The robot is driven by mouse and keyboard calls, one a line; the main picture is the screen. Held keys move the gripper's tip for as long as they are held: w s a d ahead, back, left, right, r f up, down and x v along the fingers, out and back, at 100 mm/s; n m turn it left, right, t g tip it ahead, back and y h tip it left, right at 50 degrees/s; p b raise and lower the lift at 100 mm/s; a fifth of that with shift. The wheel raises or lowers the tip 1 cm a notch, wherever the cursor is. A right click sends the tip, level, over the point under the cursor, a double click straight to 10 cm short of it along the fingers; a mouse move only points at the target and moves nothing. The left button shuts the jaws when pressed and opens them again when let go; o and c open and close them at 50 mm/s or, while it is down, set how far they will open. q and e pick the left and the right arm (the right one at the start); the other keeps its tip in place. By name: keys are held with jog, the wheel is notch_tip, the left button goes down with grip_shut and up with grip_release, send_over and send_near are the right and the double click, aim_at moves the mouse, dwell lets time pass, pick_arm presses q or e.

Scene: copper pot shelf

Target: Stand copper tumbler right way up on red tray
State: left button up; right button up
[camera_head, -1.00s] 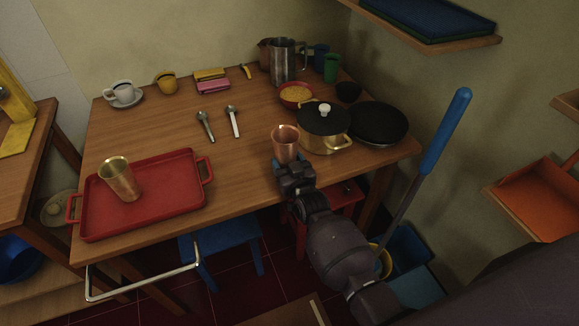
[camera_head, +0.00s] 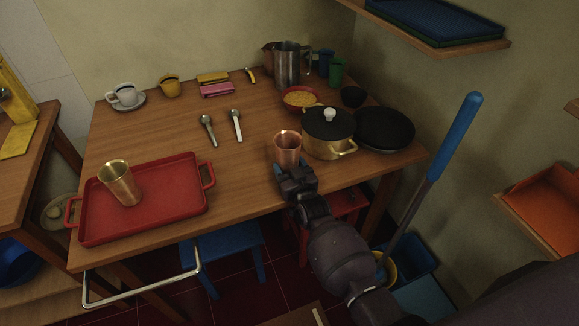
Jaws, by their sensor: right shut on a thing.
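The copper tumbler (camera_head: 287,147) is at the front edge of the wooden table, left of the brass pot. It looks upright, with its open mouth up. My right gripper (camera_head: 282,166) is shut on its lower part from the front and hides its base. I cannot tell whether the base touches the table. The red tray (camera_head: 170,195) lies at the table's front left. A brass-coloured tumbler (camera_head: 119,184) stands on the tray's left part, mouth up. My left gripper is not in view.
A lidded brass pot (camera_head: 327,134) stands close right of the copper tumbler, with a black pan (camera_head: 385,129) beyond. The table between tray and tumbler is clear, and the tray's right part is empty. A blue-handled tool (camera_head: 455,135) leans at right.

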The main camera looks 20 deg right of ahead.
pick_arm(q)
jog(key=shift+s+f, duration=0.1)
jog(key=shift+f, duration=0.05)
pick_arm(e)
jog(key=shift+f, duration=0.25)
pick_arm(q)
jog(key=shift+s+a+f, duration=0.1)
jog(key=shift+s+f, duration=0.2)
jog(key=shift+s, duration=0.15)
pick_arm(e)
jog(key=shift+s+f, duration=0.1)
jog(key=shift+f, duration=0.05)
